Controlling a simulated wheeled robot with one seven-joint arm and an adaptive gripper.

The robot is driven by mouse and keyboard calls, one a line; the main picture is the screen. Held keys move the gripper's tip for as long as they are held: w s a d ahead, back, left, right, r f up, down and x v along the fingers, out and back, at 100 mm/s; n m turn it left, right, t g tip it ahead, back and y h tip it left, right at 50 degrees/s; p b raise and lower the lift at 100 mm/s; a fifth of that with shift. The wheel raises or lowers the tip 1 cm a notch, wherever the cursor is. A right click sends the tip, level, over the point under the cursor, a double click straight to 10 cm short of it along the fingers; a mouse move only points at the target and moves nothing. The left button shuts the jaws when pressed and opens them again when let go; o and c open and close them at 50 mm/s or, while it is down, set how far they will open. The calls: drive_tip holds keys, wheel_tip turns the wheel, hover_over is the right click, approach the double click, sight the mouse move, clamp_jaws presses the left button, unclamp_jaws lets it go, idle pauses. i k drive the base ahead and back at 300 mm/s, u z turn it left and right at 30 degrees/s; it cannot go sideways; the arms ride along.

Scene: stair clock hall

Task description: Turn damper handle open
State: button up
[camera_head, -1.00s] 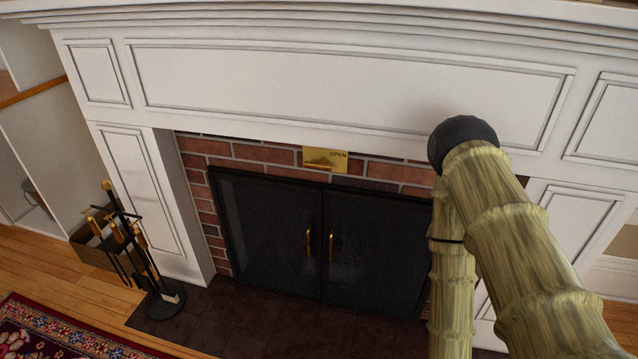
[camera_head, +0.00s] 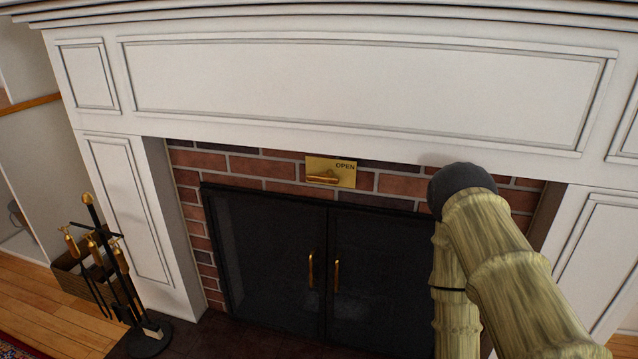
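The damper handle (camera_head: 322,179) is a small brass lever on a brass plate (camera_head: 345,172) set in the brick above the firebox doors. The plate has the word OPEN at its upper right. The lever lies about level, pointing left, away from that word. My arm shows at the right of the head view, with its dark rounded joint to the right of the plate and apart from it in the picture. My gripper is not in view.
The dark firebox doors (camera_head: 265,250) with two brass pulls are shut below the plate. The white mantel (camera_head: 350,90) juts out above. A fire tool stand (camera_head: 124,280) is at the left on the dark hearth.

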sight(328, 178)
drive_tip(key=z, duration=1.2)
drive_tip(key=k, duration=1.15)
drive_tip(key=u, duration=1.75)
drive_tip(key=i, duration=0.5)
